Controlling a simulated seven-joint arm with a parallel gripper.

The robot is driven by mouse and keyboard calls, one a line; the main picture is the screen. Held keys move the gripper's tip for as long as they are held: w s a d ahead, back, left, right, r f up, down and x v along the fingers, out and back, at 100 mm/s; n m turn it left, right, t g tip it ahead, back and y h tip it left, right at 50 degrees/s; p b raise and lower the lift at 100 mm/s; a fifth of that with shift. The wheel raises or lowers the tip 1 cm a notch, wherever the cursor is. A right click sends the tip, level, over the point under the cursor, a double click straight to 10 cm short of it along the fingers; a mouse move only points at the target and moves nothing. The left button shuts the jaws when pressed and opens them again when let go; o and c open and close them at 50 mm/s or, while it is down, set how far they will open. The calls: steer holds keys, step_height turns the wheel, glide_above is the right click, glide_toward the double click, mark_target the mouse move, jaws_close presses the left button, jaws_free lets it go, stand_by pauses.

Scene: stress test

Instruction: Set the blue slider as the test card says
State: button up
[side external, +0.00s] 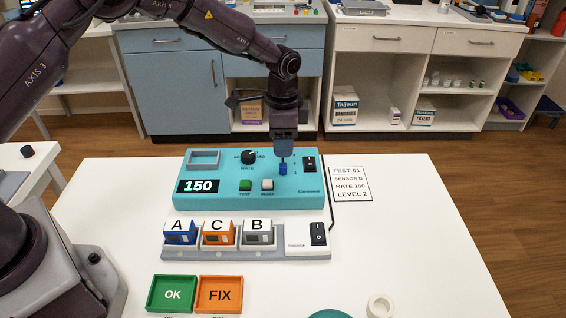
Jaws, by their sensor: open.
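The blue slider (283,169) stands on the right part of the teal console (230,203), beside small level marks too small to read surely. My gripper (284,154) is right above the slider, pointing down and open. Its fingertips are small here, and I cannot tell whether they touch the slider. The test card (351,184) lies on the table right of the console and reads TEST 01, SENSOR B, RATE 150, LEVEL 2. The console display (198,186) shows 150.
The console also has a black rate knob (248,156), a green button (245,184), a white button (267,184) and a black switch (309,163). In front stand blocks A, C and B (258,232) in a grey rack. Green OK (172,294) and orange FIX (219,294) trays lie nearer.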

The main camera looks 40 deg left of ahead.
mark_target(283, 165)
step_height(283, 165, down, 7)
steer(key=shift+r, duration=0.1)
stand_by(0.3)
